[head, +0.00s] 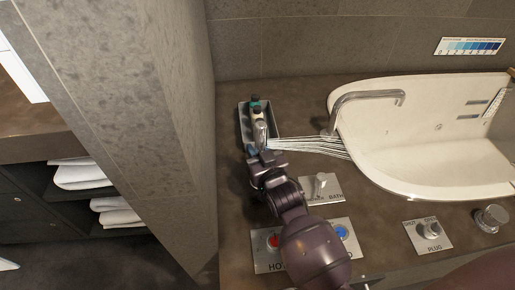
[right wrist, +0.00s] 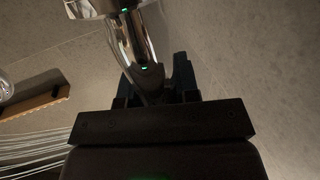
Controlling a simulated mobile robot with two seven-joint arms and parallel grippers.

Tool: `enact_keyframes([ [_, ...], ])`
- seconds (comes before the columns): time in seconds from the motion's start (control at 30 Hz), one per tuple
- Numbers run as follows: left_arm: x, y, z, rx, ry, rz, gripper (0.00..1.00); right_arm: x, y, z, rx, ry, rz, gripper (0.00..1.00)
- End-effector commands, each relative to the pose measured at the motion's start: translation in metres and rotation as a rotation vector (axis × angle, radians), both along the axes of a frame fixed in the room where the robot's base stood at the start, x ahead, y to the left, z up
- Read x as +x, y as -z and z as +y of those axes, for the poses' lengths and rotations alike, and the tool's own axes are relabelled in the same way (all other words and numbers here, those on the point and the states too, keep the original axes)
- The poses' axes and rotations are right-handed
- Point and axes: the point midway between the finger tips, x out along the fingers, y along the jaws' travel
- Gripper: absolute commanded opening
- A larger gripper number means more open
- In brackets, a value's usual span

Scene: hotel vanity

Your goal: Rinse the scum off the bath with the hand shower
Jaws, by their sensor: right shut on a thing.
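The white bath (head: 430,165) is at the right of the head view, with a curved metal spout (head: 368,96) over its left rim. My right gripper (head: 263,156) is shut on the chrome hand shower (head: 261,133), left of the bath. Its handle also rises from the jaws in the right wrist view (right wrist: 137,42). Several thin water streams (head: 310,145) run right from the shower head toward the bath's left wall. I cannot make out distinct scum on the bath's inside. My left gripper is not in view.
Along the front are a bath lever plate (head: 321,188), hot and cold buttons (head: 273,241), a plug knob plate (head: 428,236) and a round knob (head: 491,217). A stone pillar (head: 150,110) rises at left.

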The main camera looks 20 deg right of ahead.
Motion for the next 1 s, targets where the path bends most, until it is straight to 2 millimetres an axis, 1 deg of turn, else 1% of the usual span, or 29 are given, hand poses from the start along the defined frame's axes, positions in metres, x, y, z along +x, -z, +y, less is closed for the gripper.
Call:
enact_keyframes([
  [0.13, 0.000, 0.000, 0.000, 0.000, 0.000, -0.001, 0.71, 0.000, -0.001, 0.000, 0.000, 0.000, -0.002, 0.00],
  [0.17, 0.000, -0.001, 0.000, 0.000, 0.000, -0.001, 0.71, 0.000, -0.001, 0.000, 0.000, 0.000, -0.002, 0.32],
  [0.33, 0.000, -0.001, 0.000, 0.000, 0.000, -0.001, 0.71, 0.000, -0.001, 0.000, 0.000, 0.000, -0.002, 0.58],
  [0.67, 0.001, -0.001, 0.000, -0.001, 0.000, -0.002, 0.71, -0.002, 0.000, 0.000, 0.000, 0.000, 0.001, 0.59],
  [0.83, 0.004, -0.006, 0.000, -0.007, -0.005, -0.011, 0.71, -0.016, -0.002, 0.000, 0.000, 0.001, -0.002, 0.59],
  [1.0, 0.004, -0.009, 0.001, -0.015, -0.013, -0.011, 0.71, -0.039, -0.003, 0.001, 0.000, 0.001, -0.003, 0.59],
])
